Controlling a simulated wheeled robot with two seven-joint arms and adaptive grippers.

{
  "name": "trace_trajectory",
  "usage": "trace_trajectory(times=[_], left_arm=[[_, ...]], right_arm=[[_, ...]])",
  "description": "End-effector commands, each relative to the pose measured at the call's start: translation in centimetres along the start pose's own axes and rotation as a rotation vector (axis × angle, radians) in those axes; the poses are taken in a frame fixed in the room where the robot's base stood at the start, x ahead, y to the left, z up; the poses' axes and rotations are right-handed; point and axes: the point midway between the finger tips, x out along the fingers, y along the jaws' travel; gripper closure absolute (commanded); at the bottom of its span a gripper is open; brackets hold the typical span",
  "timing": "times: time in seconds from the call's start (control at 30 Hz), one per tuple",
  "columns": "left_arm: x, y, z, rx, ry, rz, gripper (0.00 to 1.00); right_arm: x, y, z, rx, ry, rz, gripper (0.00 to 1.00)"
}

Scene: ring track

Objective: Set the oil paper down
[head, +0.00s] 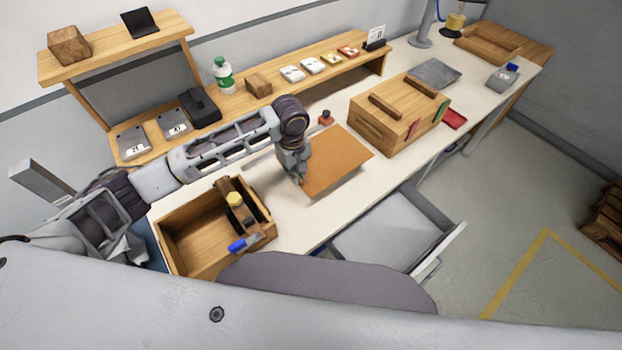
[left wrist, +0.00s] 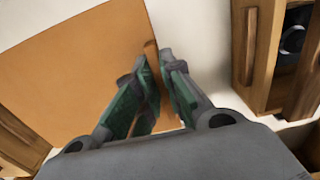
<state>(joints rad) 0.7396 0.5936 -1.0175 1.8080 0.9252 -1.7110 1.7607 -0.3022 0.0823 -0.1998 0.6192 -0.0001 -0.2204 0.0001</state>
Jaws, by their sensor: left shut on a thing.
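The oil paper is a flat orange-brown sheet (head: 338,160) over the white table in the head view. My left gripper (head: 301,177) is shut on its left edge. A shadow lies beside the sheet's lower edge, and I cannot tell how far it is above the table. In the left wrist view the oil paper (left wrist: 75,80) fills the left side, and the green-padded fingers of the left gripper (left wrist: 155,85) close on its edge. My right gripper is not in view.
An open wooden box (head: 185,235) with a yellow-topped item stands at the left front. A wooden chest (head: 400,115) stands right of the sheet. A small red-topped item (head: 326,118) stands behind the sheet. An open drawer (head: 390,235) juts out in front of the table.

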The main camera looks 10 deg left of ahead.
Motion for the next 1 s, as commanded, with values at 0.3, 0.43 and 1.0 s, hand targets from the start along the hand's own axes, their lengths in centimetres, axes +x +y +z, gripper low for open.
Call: trace_trajectory(times=[0.3,0.43,1.0], left_arm=[[3.9,-0.1,0.0,0.0,0.0,-0.003,1.0],[5.2,-0.1,0.0,0.0,0.0,-0.001,1.0],[6.7,-0.1,0.0,0.0,0.0,-0.002,1.0]], right_arm=[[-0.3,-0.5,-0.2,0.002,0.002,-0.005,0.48],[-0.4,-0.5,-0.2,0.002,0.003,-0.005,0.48],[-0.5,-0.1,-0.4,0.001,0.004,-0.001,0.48]])
